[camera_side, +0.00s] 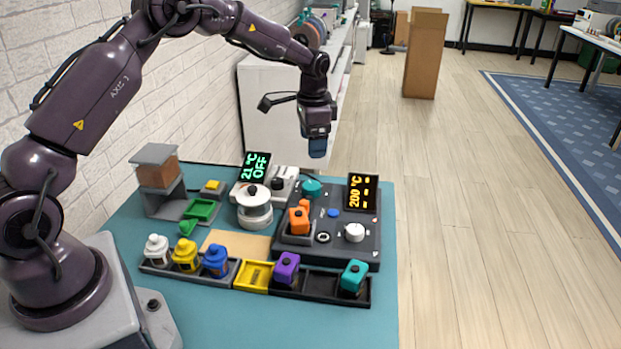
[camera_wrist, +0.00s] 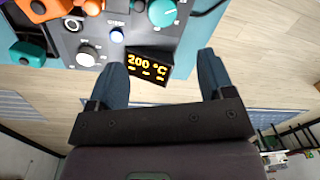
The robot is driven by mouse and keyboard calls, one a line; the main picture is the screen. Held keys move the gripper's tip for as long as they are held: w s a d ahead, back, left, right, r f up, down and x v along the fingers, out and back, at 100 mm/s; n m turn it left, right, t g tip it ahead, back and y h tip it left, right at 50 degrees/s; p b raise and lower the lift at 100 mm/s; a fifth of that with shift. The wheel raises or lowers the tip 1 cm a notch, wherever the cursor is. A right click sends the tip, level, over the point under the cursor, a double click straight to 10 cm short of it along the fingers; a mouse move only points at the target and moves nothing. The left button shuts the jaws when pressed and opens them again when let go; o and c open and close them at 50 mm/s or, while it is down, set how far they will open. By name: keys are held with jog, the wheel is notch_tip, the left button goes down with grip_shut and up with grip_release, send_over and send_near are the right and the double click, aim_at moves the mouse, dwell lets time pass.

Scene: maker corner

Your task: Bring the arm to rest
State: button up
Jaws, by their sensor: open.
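My gripper (camera_side: 318,148) hangs in the air above the back of the teal table, high over the equipment and touching nothing. In the wrist view its two blue fingers (camera_wrist: 163,82) stand wide apart with nothing between them. My arm is raised and bent, reaching from the left over the table. Past the fingertips, the wrist view shows the dark control panel with its orange "200 °C" display (camera_wrist: 148,66), which also shows in the side view (camera_side: 362,192).
The teal table (camera_side: 240,322) holds a dark control panel (camera_side: 375,235) with an orange block (camera_side: 299,222), a white lidded pot (camera_side: 254,206) and a "21 °C OFF" display (camera_side: 255,166). Bottles and coloured blocks stand in a front rack (camera_side: 325,286). A brick wall is left; open floor lies right.

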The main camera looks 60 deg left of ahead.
jog(key=s+d+r+n+t, duration=0.1)
jog(key=s+d+r, duration=0.3)
jog(key=s, duration=0.6)
jog(key=s+d+r+n+t, duration=0.2)
jog(key=s+d+r, duration=0.3)
jog(key=s+r, duration=0.3)
jog(key=s+d+r+n+t, duration=0.1)
jog(key=s+d+r, duration=0.3)
jog(key=s, duration=0.9)
notch_tip(320, 180, up, 2)
jog(key=shift+d+r+t+h, duration=0.2)
jog(key=shift+t+h, duration=0.2)
jog(key=shift+t, duration=0.2)
